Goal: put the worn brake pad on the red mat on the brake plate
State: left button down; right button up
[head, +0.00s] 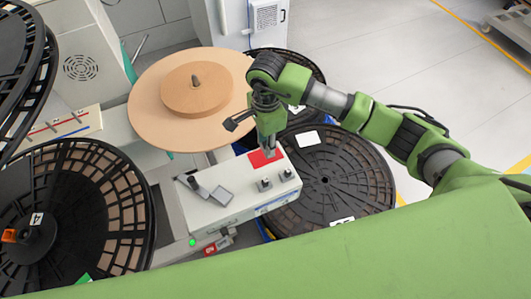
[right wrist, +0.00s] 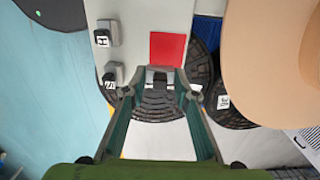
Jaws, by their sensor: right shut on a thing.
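My right gripper (head: 268,148) points down at the white box. It is shut on a small grey-black piece, likely the worn brake pad, which shows between the fingertips in the right wrist view (right wrist: 157,79); the fingers hide much of it. The red mat (head: 259,160) lies on the box top, close by the fingertips; it also shows in the right wrist view (right wrist: 168,48). I cannot tell whether the piece touches the mat. A flat grey square, likely the brake plate (head: 221,196), sits on the box to the left.
Two small grey labelled blocks (head: 265,183) (head: 287,175) stand on the white box (head: 232,210) near the mat. A dark lever (head: 191,183) is beside the grey square. Large black reels (head: 335,185) stand right and left. A tan roll (head: 150,105) is behind.

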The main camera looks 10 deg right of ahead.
jog(key=shift+w+f+b, duration=0.35)
jog(key=shift+f, duration=0.1)
jog(key=f+b, duration=0.1)
jog(key=f, duration=0.2)
jog(key=shift+w+f+b, duration=0.2)
jog(key=shift+b, duration=0.2)
jog(key=shift+f, duration=0.2)
jog(key=o, duration=1.1)
jog(key=shift+r, duration=0.15)
